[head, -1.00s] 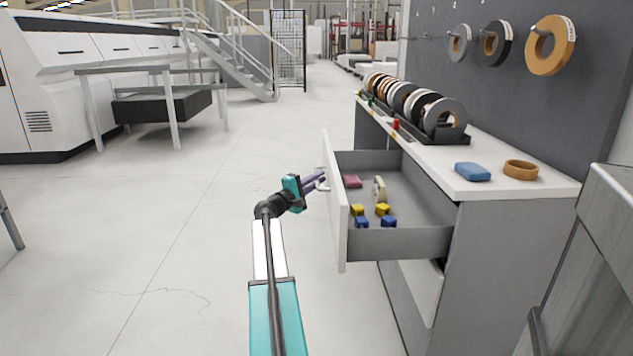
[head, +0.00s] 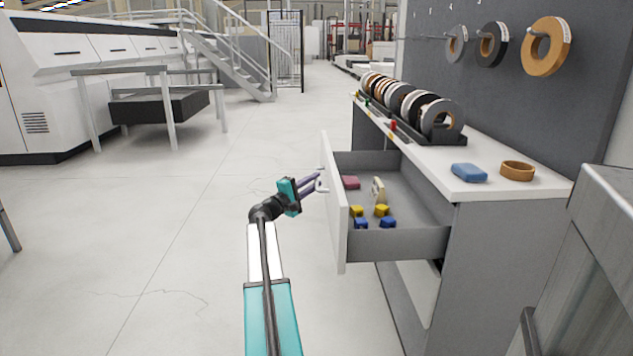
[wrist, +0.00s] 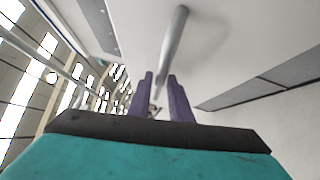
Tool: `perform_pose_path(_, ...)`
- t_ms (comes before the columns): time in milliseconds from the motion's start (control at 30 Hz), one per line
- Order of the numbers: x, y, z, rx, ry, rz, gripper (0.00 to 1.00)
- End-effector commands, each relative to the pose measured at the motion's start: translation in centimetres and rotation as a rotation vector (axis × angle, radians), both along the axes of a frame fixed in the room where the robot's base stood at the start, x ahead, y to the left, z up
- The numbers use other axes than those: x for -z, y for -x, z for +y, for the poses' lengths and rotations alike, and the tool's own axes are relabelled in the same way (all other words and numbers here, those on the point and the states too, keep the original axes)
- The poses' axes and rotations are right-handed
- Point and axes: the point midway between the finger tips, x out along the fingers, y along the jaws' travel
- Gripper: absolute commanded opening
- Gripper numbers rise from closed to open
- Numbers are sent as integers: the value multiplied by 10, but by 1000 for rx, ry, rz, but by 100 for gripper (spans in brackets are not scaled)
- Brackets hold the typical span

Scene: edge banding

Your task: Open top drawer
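The top drawer (head: 337,215) of the white-topped cabinet stands pulled well out, its inside in plain view. Its white front carries a bar handle (head: 321,184), which also shows in the wrist view as a grey bar (wrist: 173,48). My gripper (head: 316,181) is at the handle, on the outer side of the drawer front. In the wrist view my purple fingers (wrist: 162,98) are spread, with the handle's lower end in line with the gap between them. They do not look clamped on the bar. Exact contact is hard to tell.
The floor left of my arm is clear.

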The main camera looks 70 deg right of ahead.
Motion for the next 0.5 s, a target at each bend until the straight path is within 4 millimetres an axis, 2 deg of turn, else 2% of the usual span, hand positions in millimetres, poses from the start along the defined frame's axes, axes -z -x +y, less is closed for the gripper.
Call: perform_pose_path(500,9,-20,74,1,-1,0,18)
